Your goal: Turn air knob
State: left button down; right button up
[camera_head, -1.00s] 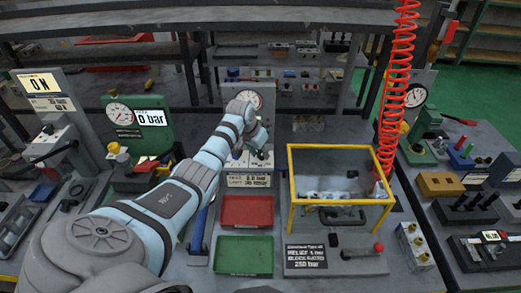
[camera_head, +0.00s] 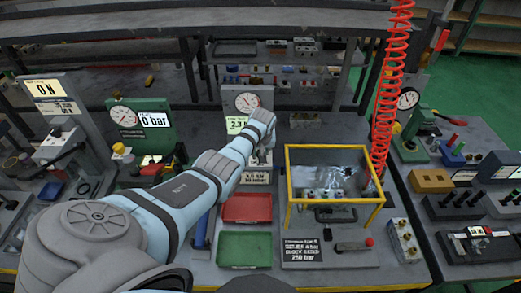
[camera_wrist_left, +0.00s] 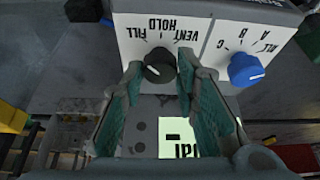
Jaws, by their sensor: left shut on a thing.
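The black air knob (camera_wrist_left: 159,68), on a white plate marked VENT, HOLD and FILL, shows upside down in the left wrist view. My left gripper (camera_wrist_left: 160,78) has its green-padded fingers on both sides of this knob and is shut on it. In the head view my left gripper (camera_head: 263,155) is at the gauge station's front panel, and the arm hides the knob. The round gauge (camera_head: 248,102) and a lit green display (camera_head: 236,125) stand above the panel. My right gripper is not in view.
A blue knob (camera_wrist_left: 245,70) marked A, B, C sits beside the black one. A red tray (camera_head: 247,208), a green tray (camera_head: 245,249) and a yellow-framed clear box (camera_head: 335,150) stand in front. A red coiled hose (camera_head: 392,90) hangs at the right.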

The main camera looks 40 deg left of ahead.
pick_arm(q)
jog(key=shift+w+n, duration=0.1)
jog(key=shift+n, duration=0.3)
jog(key=c, duration=1.2)
grip_release()
jog(key=shift+c, duration=0.2)
jog(key=v, duration=1.2)
jog(key=shift+d, duration=0.2)
jog(key=shift+w, duration=0.1)
